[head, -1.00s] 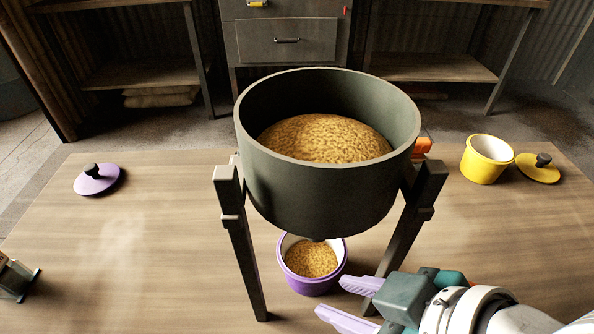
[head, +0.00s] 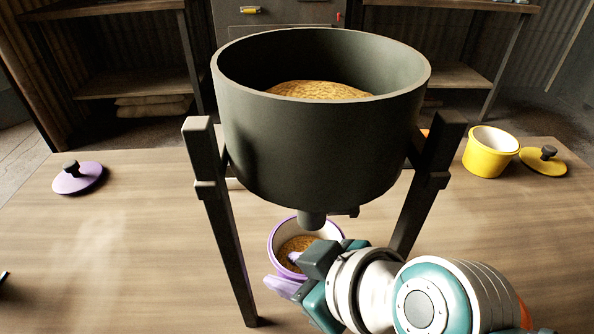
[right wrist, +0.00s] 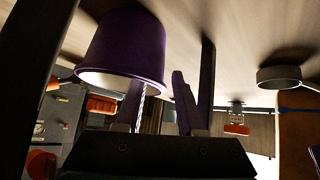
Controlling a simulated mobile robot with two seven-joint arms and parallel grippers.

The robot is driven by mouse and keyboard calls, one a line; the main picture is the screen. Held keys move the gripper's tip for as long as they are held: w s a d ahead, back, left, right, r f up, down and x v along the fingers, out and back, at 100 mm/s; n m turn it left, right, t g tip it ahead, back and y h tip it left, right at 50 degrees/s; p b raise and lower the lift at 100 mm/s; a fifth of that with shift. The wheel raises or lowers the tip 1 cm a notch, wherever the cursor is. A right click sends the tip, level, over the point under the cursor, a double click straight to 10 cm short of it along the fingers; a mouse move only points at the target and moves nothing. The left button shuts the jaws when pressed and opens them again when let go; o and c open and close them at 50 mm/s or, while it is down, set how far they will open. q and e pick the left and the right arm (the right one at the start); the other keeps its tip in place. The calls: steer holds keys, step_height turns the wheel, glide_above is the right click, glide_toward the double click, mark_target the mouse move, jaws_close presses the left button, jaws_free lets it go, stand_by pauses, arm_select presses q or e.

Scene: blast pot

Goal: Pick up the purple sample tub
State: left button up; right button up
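The purple sample tub (head: 285,250) stands under the dark pot's spout, with golden grain inside. My right gripper (head: 288,272) has come to the tub's near right side with light purple fingers. It looks open, one finger over the tub's mouth and the other outside its near wall. In the right wrist view the tub (right wrist: 118,48) appears upside down, and the gripper (right wrist: 158,100) has its fingers apart. One finger is partly hidden by the tub's rim, the other is beside the wall; I cannot tell whether either touches. My left gripper is not in view.
The dark pot (head: 315,140) of grain stands on thick legs, one left (head: 222,230) and one right (head: 425,190), close around the tub. A purple lid (head: 77,178) lies on the table at left. A yellow tub (head: 487,158) and yellow lid (head: 543,163) are at right.

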steer(key=shift+c, duration=0.4)
jaws_close()
stand_by(1.0)
